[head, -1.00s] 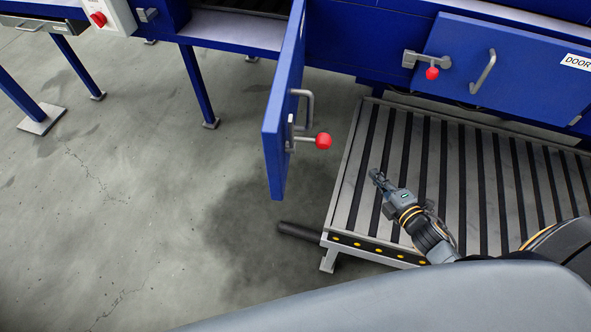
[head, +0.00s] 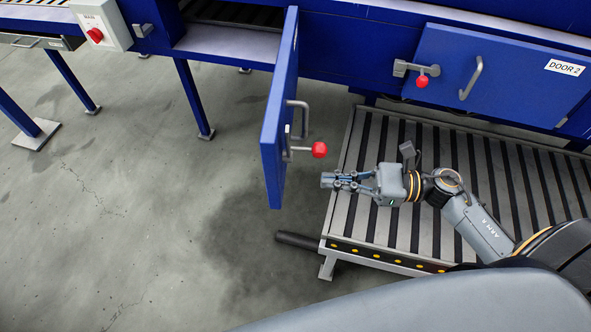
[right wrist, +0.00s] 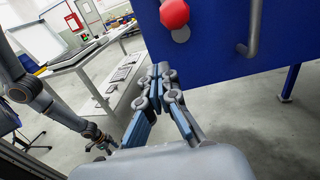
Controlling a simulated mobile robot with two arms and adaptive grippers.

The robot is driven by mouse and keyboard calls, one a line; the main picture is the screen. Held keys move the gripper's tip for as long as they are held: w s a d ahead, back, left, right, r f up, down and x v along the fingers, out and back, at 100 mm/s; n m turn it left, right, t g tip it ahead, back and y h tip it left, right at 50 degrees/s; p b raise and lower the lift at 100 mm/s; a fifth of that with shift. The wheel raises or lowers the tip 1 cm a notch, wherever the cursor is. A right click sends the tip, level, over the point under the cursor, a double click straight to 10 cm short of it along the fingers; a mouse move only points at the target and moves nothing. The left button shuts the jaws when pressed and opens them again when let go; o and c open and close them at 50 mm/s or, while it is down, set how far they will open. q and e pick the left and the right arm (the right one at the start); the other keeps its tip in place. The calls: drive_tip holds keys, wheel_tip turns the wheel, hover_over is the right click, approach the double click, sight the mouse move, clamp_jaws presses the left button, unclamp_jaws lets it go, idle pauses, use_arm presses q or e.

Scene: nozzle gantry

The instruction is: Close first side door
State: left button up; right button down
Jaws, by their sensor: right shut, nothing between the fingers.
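The first side door (head: 278,120) is a blue panel standing open, swung out from the machine. It carries a grey bar handle (head: 302,117) and a latch with a red knob (head: 319,150). My right gripper (head: 326,181) is shut and empty, just right of the door's lower outer part and below the red knob, pointing left. It looks apart from the door. In the right wrist view the gripper (right wrist: 160,72) is seen with the door (right wrist: 225,45) beyond it, its red knob and handle at the top. My left gripper is not in view in the head view.
A second door (head: 500,75), labelled DOOR 2, is closed at the right. A slatted platform (head: 470,160) lies under my right arm. A control box with a red switch (head: 96,35) is at the upper left. The concrete floor left of the door is clear.

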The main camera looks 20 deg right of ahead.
sight(281, 177)
drive_tip(key=p+x, duration=0.2)
drive_tip(key=x, duration=0.4)
drive_tip(key=shift+w+a+r+p, duration=0.1)
drive_tip(key=shift+a+r+p, duration=0.1)
drive_tip(key=shift+p, duration=0.2)
drive_tip(key=shift+w+a+f, duration=0.2)
drive_tip(key=shift+w+a, duration=0.05)
drive_tip(key=shift+a, duration=0.35)
drive_tip(key=shift+a, duration=0.1)
